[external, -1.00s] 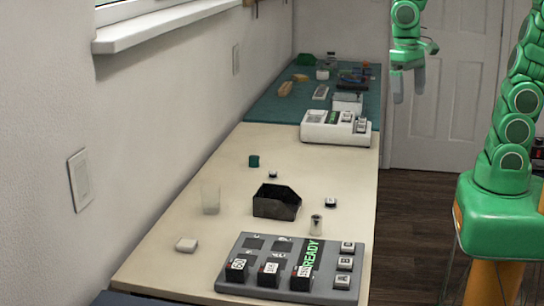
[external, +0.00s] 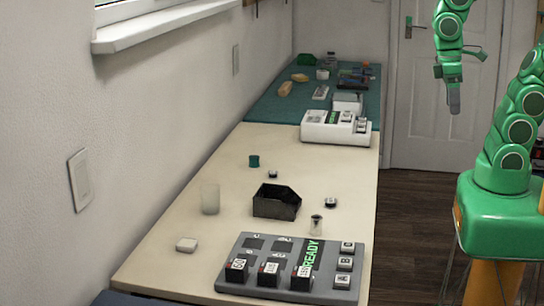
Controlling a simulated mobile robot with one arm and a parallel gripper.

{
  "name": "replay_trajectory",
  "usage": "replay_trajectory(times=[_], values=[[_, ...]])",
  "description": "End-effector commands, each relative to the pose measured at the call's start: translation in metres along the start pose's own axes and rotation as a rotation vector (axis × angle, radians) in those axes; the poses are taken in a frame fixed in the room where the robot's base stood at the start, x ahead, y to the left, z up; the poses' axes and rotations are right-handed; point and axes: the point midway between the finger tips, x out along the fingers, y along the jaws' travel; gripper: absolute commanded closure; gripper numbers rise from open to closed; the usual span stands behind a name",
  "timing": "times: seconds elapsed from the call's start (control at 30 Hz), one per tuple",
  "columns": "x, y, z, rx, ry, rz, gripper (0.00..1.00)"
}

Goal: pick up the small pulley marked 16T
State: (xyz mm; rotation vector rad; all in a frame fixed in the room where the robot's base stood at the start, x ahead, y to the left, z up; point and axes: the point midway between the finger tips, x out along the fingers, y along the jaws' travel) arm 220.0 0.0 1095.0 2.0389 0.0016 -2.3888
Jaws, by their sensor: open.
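No 16T marking can be read on any part at this size, so I cannot tell which thing is the small pulley. A small silvery cylinder (external: 316,225) stands on the cream bench top, behind the grey board. A small green spool-like part (external: 254,161) stands farther back. My gripper (external: 454,101) is open and empty, pointing down in the air right of the bench, over the floor and in front of the door. Its fingers overlap from this side.
A black open bin (external: 276,203) stands mid-bench. A frosted cup (external: 210,198) and a white block (external: 187,244) are at left. A grey board (external: 233,282) with READY display fills the front. A white device (external: 334,132) and teal mat (external: 268,108) are behind. Bare bench lies between.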

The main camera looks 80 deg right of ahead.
Motion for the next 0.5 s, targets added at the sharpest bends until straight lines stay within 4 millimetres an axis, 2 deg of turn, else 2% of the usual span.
replay_trajectory(times=[0.3,0.37,0.5], values=[[0.001,0.000,-0.003,-0.002,-0.001,0.000,0.32],[0.001,0.000,-0.009,-0.008,-0.001,0.000,0.32],[0.005,0.001,-0.032,-0.031,0.007,0.001,0.32]])
